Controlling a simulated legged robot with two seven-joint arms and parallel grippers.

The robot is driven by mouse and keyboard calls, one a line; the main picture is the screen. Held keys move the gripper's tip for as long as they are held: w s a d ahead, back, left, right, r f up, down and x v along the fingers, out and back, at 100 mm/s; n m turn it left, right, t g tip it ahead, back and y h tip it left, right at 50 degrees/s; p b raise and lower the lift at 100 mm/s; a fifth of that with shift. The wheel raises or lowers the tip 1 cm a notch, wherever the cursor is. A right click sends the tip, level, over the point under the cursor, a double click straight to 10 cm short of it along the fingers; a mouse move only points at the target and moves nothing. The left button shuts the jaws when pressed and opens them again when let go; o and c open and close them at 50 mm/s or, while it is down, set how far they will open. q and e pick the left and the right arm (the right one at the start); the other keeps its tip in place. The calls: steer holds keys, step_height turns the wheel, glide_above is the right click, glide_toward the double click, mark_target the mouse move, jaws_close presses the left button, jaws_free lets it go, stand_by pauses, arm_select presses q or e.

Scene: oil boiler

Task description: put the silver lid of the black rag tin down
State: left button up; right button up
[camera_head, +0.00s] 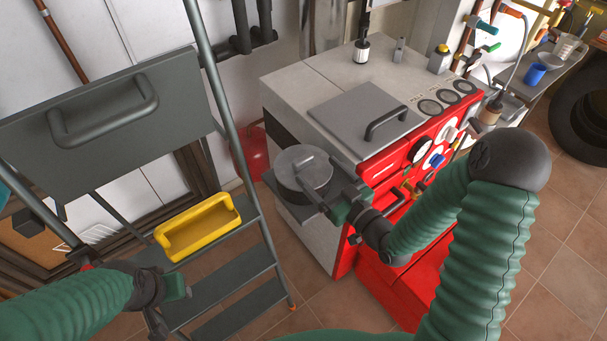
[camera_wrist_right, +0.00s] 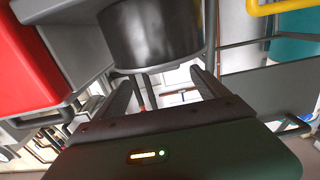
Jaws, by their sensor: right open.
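The black rag tin (camera_wrist_right: 152,32) stands on a small grey shelf (camera_head: 316,214) at the boiler's side. Its round silver lid (camera_head: 300,166) sits on top and looks level. My right gripper (camera_head: 323,182) is open beside the tin at lid height, coming from the right. The right wrist view looks upside down. There the open fingers (camera_wrist_right: 164,88) point towards the tin, with nothing visible between them. The near side of the tin is partly hidden by the gripper in the head view. My left gripper (camera_head: 178,284) is low at the left, away from the tin; its jaws are unclear.
The boiler (camera_head: 310,80) has a grey hatch plate (camera_head: 350,115) with a handle and a red front with gauges. A stepladder (camera_head: 232,274) with a yellow tray (camera_head: 198,226) stands left of the tin. A red container (camera_head: 248,155) is on the floor behind.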

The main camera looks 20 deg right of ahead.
mark_target(306, 162)
steer(key=x, duration=0.5)
steer(key=shift+a, duration=0.35)
steer(key=shift+d, duration=0.1)
steer(key=c, duration=1.4)
